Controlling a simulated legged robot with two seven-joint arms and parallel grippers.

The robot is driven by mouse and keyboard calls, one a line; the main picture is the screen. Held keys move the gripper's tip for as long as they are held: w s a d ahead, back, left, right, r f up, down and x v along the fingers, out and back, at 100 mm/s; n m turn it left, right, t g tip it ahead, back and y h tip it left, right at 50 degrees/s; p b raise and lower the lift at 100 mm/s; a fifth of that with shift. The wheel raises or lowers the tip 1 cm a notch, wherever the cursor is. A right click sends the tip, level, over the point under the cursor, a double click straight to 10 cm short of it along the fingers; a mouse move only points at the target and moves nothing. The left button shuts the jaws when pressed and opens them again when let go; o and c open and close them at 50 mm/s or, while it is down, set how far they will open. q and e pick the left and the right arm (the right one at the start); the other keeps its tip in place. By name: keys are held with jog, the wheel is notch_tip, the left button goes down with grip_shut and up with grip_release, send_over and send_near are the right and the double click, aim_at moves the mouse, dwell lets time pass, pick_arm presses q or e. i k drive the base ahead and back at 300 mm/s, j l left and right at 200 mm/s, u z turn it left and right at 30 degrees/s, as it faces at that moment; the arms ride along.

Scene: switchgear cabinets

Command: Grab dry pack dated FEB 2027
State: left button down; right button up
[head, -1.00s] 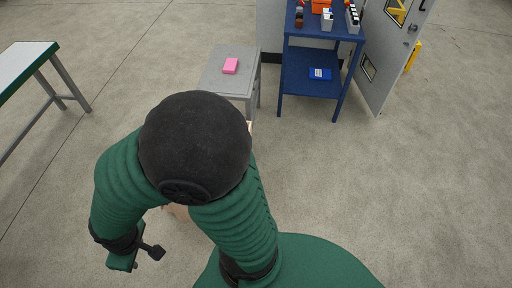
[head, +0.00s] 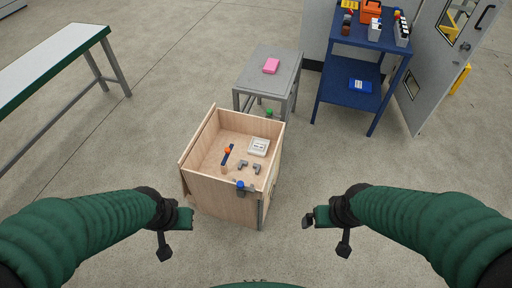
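A small white pack (head: 259,146) with dark print lies inside an open wooden crate (head: 225,199) in front of me. The print is too small to read, so I cannot tell any date. My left gripper (head: 187,218) is left of the crate's near side, and my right gripper (head: 309,220) is right of it. Both are apart from the pack, and nothing shows in either. Their fingers are too small to tell open from shut.
The crate also holds an orange-topped dark blue item (head: 227,155) and small grey fittings (head: 243,165). A blue-and-grey part (head: 241,187) sits at its near rim. Behind stand a grey table with a pink block (head: 271,66) and a blue shelf (head: 345,97). A white-topped bench (head: 50,62) stands left.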

aim_at(258, 146)
jog(key=i+l+u, duration=0.7)
jog(key=l+u, duration=0.15)
jog(key=l, duration=0.15)
jog(key=i+l+u, duration=0.25)
jog(key=l+u, duration=0.15)
jog(key=l, duration=0.25)
jog(key=i+l+u, duration=0.1)
jog(key=l+u, duration=0.3)
jog(key=l, duration=0.25)
jog(key=l+u, duration=0.45)
jog(key=l, duration=0.3)
jog(key=k+l+u, duration=0.1)
jog(key=l+u, duration=0.3)
jog(key=l, duration=0.3)
